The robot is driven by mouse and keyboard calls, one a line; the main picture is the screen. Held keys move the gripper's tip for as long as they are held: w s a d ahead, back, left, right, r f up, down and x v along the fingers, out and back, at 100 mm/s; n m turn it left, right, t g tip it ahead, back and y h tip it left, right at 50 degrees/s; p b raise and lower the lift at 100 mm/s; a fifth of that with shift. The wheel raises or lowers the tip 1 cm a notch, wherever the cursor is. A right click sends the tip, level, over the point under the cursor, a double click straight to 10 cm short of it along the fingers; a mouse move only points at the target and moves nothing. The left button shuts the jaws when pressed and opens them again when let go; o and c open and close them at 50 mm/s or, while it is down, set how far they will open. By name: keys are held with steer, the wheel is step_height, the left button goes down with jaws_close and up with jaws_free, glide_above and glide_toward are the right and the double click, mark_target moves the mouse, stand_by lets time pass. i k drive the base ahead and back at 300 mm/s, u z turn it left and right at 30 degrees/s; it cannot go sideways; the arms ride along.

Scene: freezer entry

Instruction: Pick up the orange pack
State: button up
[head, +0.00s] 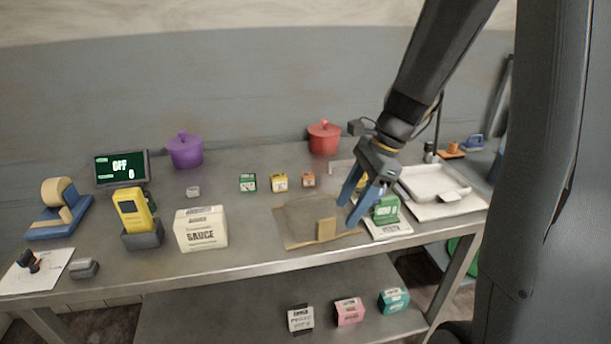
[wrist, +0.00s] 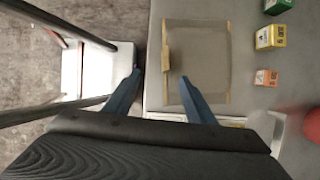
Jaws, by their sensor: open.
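The orange pack (head: 308,180) is a small box standing upright on the steel table, at the right end of a short row with a yellow and a green pack. In the wrist view the orange pack (wrist: 265,77) lies to the right of my fingers, well apart from them. My gripper (head: 348,214) is open, with blue fingers pointing down, to the right of the pack and nearer the table's front edge.
The yellow pack (head: 279,183) stands close left of the orange one, then the green pack (head: 248,182). A red pot (head: 324,138) stands behind. A brown mat (head: 294,220) with a tan block lies in front. A green object (head: 386,209) stands beside my fingers.

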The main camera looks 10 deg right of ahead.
mark_target(307, 178)
steer(key=i, duration=0.85)
